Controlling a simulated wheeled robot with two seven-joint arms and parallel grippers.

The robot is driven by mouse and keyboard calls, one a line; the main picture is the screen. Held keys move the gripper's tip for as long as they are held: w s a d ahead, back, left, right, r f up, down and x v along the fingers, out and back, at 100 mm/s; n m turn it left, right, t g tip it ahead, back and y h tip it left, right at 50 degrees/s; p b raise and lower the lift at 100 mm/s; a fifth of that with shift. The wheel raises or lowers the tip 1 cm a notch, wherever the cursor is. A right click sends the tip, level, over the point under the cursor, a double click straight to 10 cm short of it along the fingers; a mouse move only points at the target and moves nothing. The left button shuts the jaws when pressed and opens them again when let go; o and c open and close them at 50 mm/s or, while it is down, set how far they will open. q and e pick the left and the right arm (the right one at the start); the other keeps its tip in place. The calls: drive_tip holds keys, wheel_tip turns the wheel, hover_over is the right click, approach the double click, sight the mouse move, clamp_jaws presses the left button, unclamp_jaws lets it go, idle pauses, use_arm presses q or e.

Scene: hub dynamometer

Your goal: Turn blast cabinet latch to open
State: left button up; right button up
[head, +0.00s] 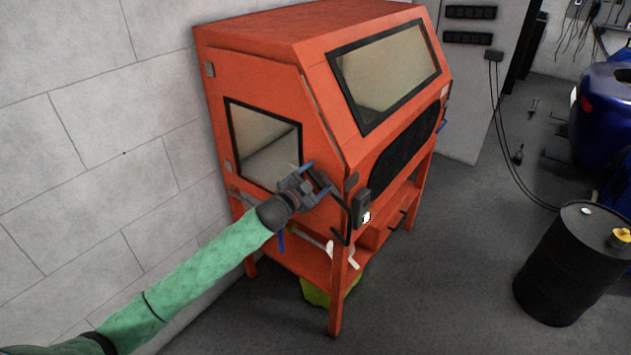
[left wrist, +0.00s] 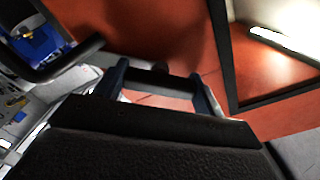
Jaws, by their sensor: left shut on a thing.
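The orange blast cabinet (head: 270,50) stands against the pale block wall, with a dark-framed window (head: 262,146) in its side panel. My left gripper (head: 318,181) is at that side panel, near the cabinet's front corner. In the left wrist view the blue fingers of the left gripper (left wrist: 160,82) stand on either side of a short dark bar, the latch (left wrist: 158,80), and are shut on it. The orange panel (left wrist: 160,30) lies behind. In the head view the gripper hides most of the latch. My right gripper is in neither view.
A dark switch box (head: 362,206) hangs at the cabinet's front corner. White and blue items (head: 342,250) hang below the gripper. A black drum (head: 572,265) stands at the right, with a blue vehicle (head: 605,110) behind it. The grey floor between is mostly clear.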

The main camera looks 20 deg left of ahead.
use_arm(q)
drive_tip(key=m, duration=0.3)
drive_tip(key=shift+m, duration=0.4)
drive_tip(key=m, duration=0.2)
drive_tip(key=shift+m+b, duration=0.3)
drive_tip(key=shift+m, duration=1.7)
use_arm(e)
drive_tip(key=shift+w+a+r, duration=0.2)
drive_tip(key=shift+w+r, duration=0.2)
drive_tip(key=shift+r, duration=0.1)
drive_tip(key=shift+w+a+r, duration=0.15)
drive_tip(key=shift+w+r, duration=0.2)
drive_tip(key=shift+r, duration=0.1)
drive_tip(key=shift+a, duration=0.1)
